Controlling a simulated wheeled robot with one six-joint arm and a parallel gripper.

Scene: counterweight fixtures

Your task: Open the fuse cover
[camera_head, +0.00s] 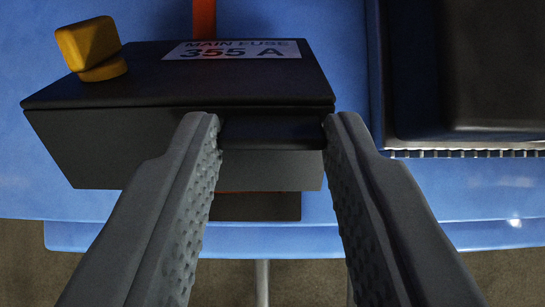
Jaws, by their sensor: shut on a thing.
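The fuse cover (150,84) is a dark box lid in the middle of the view, with a white label reading "MAIN FUSE 355 A" (232,50) on its top. A yellow knob (90,48) stands at its left rear corner. My gripper (270,125) reaches in from below, its two textured fingers on either side of a dark tab (272,132) on the cover's front edge. The fingertips are shut on this tab. The cover looks slightly tilted, and a dark block (255,207) with a thin orange strip shows below it.
A blue panel (30,160) surrounds the box. A larger dark box (490,60) stands at the right, with a ridged metal strip (470,153) along its lower edge. An orange strip (204,18) runs behind the cover. Bare floor (60,280) shows below the panel.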

